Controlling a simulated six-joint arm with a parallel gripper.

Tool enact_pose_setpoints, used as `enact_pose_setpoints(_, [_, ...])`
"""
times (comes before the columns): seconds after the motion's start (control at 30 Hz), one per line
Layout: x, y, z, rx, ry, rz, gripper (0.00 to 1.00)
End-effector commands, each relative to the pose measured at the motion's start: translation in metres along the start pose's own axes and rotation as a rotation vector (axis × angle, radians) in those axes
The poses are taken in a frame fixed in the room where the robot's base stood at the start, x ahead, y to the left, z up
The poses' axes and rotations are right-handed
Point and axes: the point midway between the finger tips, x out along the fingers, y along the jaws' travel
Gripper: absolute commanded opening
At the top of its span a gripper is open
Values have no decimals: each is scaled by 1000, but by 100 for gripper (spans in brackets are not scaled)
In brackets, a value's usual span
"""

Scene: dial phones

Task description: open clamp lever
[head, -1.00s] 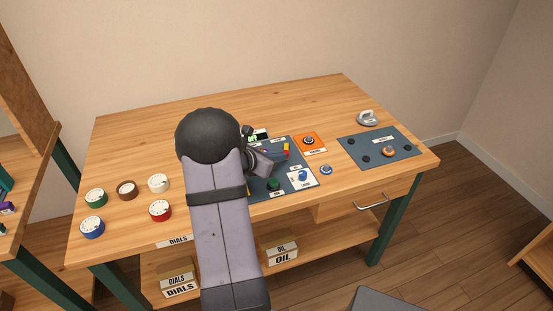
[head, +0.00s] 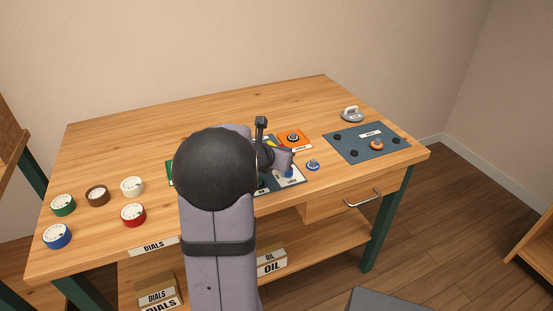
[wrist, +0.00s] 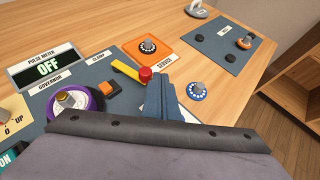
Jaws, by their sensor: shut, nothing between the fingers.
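The clamp lever (wrist: 127,69) shows in the wrist view as a yellow bar with a red knob (wrist: 146,74) at its right end. It lies on the dark blue-grey panel (wrist: 45,110), right of the CLAMP label. My gripper (wrist: 163,80) is shut and empty, with its blue-grey fingertips just right of and below the red knob. I cannot tell whether they touch it.
An orange SERVICE plate (wrist: 148,48) with a black knob sits beyond the lever. A blue-and-white dial (wrist: 197,91) lies to the right. Several coloured dials stand far left (head: 63,205).

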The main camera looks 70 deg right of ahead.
Motion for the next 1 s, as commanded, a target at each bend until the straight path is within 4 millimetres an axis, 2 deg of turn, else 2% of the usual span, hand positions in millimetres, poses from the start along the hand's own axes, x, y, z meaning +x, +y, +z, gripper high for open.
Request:
enact_pose_setpoints(0.3, [11,-8,6,1,0,0,0])
enact_pose_setpoints(1.0, [12,-9,7,0,1,0,0])
